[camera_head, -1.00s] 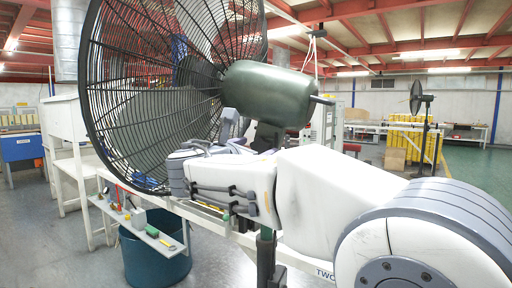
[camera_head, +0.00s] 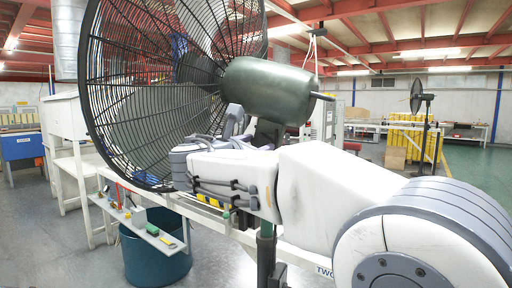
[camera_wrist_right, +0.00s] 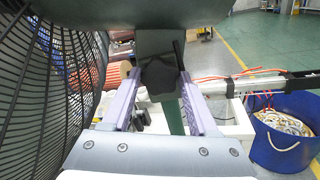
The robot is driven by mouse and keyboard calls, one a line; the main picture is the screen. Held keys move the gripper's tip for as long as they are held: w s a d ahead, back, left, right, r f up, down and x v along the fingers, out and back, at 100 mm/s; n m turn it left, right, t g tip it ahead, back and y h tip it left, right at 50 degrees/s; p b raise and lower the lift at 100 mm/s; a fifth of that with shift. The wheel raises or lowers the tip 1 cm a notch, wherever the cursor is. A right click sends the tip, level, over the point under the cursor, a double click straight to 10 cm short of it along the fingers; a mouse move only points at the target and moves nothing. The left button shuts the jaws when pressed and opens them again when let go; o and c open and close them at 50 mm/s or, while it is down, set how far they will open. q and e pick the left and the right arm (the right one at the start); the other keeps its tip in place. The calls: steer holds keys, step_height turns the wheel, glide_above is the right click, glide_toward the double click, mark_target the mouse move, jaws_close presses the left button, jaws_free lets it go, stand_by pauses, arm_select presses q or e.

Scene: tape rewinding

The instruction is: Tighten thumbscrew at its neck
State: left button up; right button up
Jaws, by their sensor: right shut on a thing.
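The fan's green motor housing (camera_head: 265,92) sits behind its black wire cage (camera_head: 130,110). The neck (camera_head: 268,134) under the housing is partly hidden by my right arm. In the right wrist view the neck bracket (camera_wrist_right: 155,42) hangs below the housing, with the dark thumbscrew (camera_wrist_right: 158,78) at its lower end. My right gripper (camera_wrist_right: 157,80) has a finger on each side of it and is shut on it; the exact contact is hard to see. In the head view my right gripper (camera_head: 236,118) is beside the neck, partly hidden. My left gripper is not in view.
The cage stands close to the left of my right gripper. A white shelf (camera_head: 140,232) with small items and a teal bin (camera_head: 155,262) are at lower left. A blue bucket (camera_wrist_right: 285,140) stands at right in the wrist view. Another fan (camera_head: 420,97) stands far right.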

steer(key=m+b, duration=0.4)
steer(key=m, duration=0.2)
steer(key=m+b, duration=0.4)
steer(key=m, duration=0.2)
steer(key=m+b, duration=0.4)
steer(key=m, duration=0.3)
steer(key=shift+d+f, duration=0.1)
steer(key=shift+f, duration=0.3)
steer(key=shift+m, duration=0.3)
steer(key=o, duration=1.4)
